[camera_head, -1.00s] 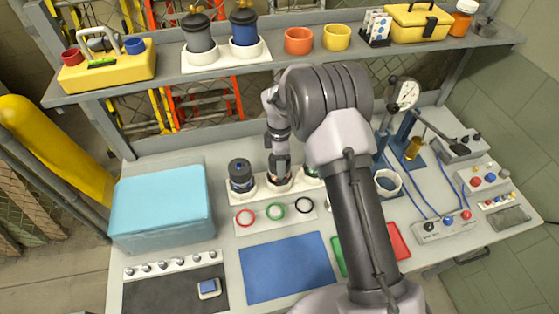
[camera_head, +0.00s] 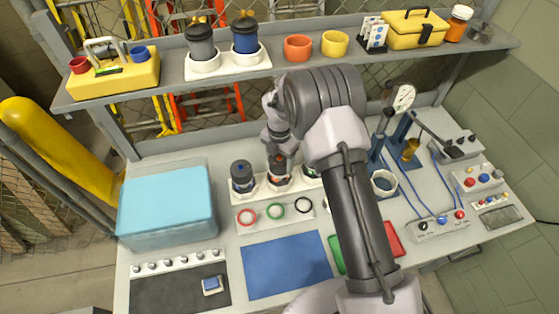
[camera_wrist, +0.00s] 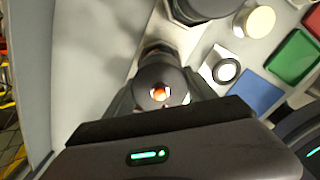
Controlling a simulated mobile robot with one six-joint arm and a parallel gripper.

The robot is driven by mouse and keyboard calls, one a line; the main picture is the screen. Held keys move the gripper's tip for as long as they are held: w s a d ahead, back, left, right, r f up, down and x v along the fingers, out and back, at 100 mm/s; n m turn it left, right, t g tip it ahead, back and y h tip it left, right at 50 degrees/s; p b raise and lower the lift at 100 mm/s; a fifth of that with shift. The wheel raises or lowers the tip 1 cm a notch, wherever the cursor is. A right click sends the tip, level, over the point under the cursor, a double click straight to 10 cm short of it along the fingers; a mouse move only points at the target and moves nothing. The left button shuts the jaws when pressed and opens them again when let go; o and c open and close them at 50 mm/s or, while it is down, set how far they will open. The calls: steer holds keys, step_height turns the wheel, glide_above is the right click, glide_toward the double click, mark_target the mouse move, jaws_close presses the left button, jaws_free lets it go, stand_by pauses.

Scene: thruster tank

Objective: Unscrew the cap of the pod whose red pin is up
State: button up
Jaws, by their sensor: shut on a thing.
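Three dark-capped pods stand in a white rack (camera_head: 262,191) in the head view. The left pod (camera_head: 242,177) shows a blue mark on its cap. The middle pod (camera_head: 279,177) has an orange-red band. The right pod (camera_head: 311,171) is partly hidden by my arm. My gripper (camera_head: 279,153) is at the top of the middle pod. In the wrist view my gripper (camera_wrist: 160,98) is shut on a round dark cap (camera_wrist: 148,78), one finger on each side. An orange-red pin (camera_wrist: 160,92) shows in the cap's centre; its height is hard to judge.
A neighbouring pod (camera_wrist: 205,8) stands close by in the wrist view. Red, green and black rings lie on a white strip (camera_head: 262,215) in front of the rack. A blue mat (camera_head: 287,265) is clear. A light-blue box (camera_head: 167,203) stands left, a dial gauge stand (camera_head: 403,97) right.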

mark_target(280, 157)
steer(key=shift+r+p, duration=1.45)
steer(key=shift+r, duration=0.95)
